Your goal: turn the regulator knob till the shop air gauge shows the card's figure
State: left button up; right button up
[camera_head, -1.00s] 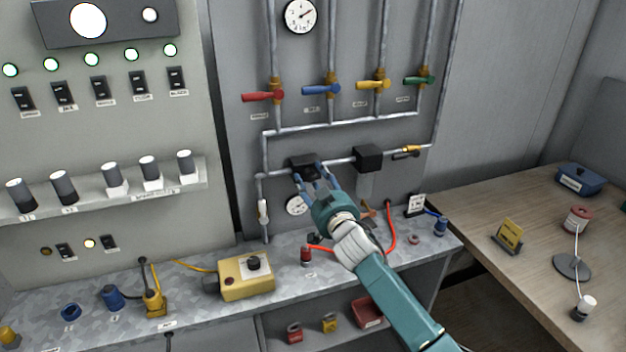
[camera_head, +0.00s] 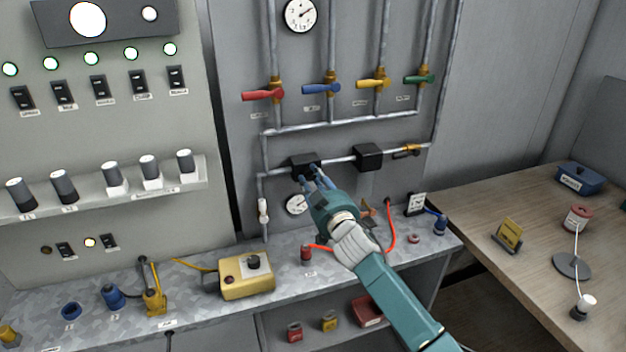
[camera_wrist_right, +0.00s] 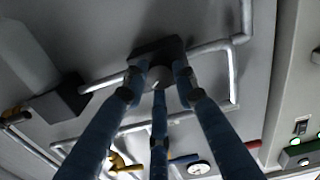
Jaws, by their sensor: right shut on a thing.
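The black regulator (camera_head: 301,161) sits on the pipe on the grey wall panel. My right gripper (camera_head: 312,173) reaches up to it from below. In the right wrist view, its three blue fingers (camera_wrist_right: 158,82) are closed around a small grey round knob (camera_wrist_right: 160,77) beneath the dark regulator block (camera_wrist_right: 152,50). A white round gauge (camera_head: 296,205) is just below the regulator, partly behind my gripper; its reading is too small to tell. Another gauge (camera_head: 300,15) is at the panel's top. My left gripper is not in view.
A second black block (camera_head: 368,157) is on the same pipe to the right. Red, blue, yellow and green valve handles (camera_head: 263,95) are above. A yellow box (camera_head: 246,276) and a red hose (camera_head: 391,232) are on the bench. A wooden table (camera_head: 470,205) is at right.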

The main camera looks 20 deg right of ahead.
jog(key=shift+r+n, duration=0.25)
jog(key=shift+n, duration=1.55)
jog(key=o, duration=1.2)
jog(key=shift+a, duration=0.1)
jog(key=shift+c, duration=0.2)
jog(key=shift+f, duration=0.1)
jog(key=s, duration=1.2)
jog(key=shift+d, duration=0.2)
